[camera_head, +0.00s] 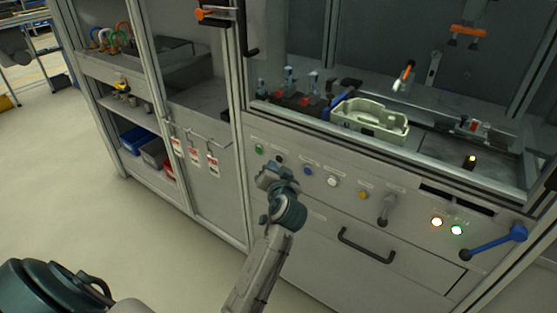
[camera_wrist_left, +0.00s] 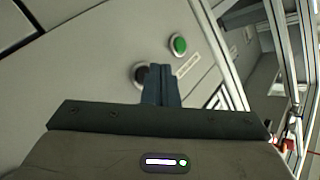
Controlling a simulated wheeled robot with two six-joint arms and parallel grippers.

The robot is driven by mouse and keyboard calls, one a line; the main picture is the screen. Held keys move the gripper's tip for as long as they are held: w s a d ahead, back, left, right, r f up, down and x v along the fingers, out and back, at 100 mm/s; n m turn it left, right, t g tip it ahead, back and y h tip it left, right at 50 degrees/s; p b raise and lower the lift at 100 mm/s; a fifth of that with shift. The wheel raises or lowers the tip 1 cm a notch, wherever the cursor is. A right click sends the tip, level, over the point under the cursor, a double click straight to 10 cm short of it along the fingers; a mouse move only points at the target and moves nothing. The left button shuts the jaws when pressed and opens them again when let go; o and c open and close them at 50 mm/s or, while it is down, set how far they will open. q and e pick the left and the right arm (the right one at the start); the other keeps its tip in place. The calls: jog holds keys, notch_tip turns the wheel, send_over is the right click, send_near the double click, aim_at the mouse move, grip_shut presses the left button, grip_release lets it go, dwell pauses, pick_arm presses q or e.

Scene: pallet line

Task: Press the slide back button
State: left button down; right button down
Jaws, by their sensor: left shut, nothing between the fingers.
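A row of panel buttons runs along the machine front in the head view: a green button (camera_head: 259,148), a black button (camera_head: 279,158), a blue button (camera_head: 308,170), a white button (camera_head: 332,181) and a yellow button (camera_head: 363,195). Their labels are too small to read, so I cannot tell which is slide back. My left gripper (camera_head: 270,170) is shut and empty just in front of the black button. In the left wrist view the closed fingers (camera_wrist_left: 160,72) partly cover the black button (camera_wrist_left: 139,75); contact cannot be told. The green button (camera_wrist_left: 178,45) is beyond them.
A black drawer handle (camera_head: 366,246) is below. A pale tray (camera_head: 371,119) sits above.

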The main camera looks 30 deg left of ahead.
pick_arm(q)
jog(key=shift+w, duration=0.15)
dwell(0.5)
jog(key=shift+w, duration=0.3)
jog(key=shift+w+d, duration=0.1)
jog(key=shift+w, duration=0.3)
dwell(0.6)
jog(key=shift+s, duration=0.85)
jog(key=s, duration=0.1)
jog(key=s+p, duration=0.1)
jog(key=s, duration=0.3)
jog(key=shift+a+p, duration=0.25)
jog(key=shift+p, duration=0.1)
jog(key=shift+f, duration=0.1)
dwell(0.5)
